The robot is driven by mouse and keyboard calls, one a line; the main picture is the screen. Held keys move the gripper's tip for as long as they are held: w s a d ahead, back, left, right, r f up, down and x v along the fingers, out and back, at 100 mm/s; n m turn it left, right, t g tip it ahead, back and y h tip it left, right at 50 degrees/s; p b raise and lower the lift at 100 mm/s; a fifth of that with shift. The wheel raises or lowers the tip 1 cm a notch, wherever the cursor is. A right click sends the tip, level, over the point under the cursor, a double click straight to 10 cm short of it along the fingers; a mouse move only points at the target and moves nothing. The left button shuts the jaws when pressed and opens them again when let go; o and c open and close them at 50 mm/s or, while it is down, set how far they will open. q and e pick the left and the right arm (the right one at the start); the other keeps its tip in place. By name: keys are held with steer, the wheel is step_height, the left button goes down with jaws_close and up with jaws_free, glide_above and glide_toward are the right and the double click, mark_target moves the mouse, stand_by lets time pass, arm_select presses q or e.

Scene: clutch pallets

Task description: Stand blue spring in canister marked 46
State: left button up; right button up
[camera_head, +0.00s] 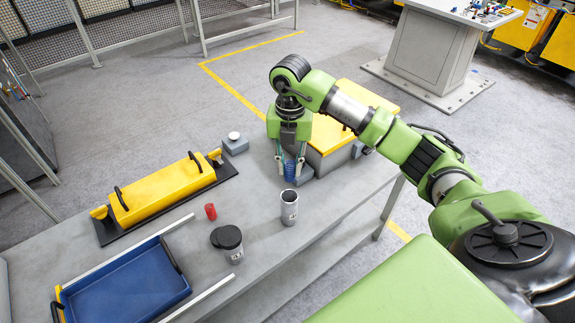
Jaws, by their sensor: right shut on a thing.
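My right gripper (289,168) points down over the far end of the table and is shut on the blue spring (290,172). The spring is upright between the fingers, partly hidden by them. I cannot tell whether its lower end touches anything. An open grey canister (289,210) stands upright on the table just nearer than the gripper, apart from it. Its mouth is dark and its label is too small to read. A second canister (234,255) has a black lid (227,237) on or against its top; its label is also unreadable. My left gripper is out of view.
A small red piece (210,211) stands left of the open canister. A blue tray (125,287), a yellow fixture (163,188) and a grey block with a white knob (235,144) are farther left. A yellow box (352,105) stands behind my right arm.

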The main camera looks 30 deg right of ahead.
mark_target(289, 182)
steer(key=shift+s+f, duration=0.1)
steer(key=shift+f, duration=0.35)
steer(key=shift+s+a+f+b, duration=0.1)
steer(key=shift+a+f+b, duration=0.1)
steer(key=shift+f+b, duration=0.75)
steer(key=shift+f, duration=0.3)
steer(key=shift+f+b, duration=0.8)
steer(key=shift+f, duration=0.2)
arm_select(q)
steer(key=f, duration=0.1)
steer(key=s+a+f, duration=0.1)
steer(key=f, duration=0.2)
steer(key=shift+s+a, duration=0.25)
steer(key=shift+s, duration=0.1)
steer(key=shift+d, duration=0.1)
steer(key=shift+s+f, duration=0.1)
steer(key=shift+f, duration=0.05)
arm_select(e)
steer(key=shift+f, duration=0.2)
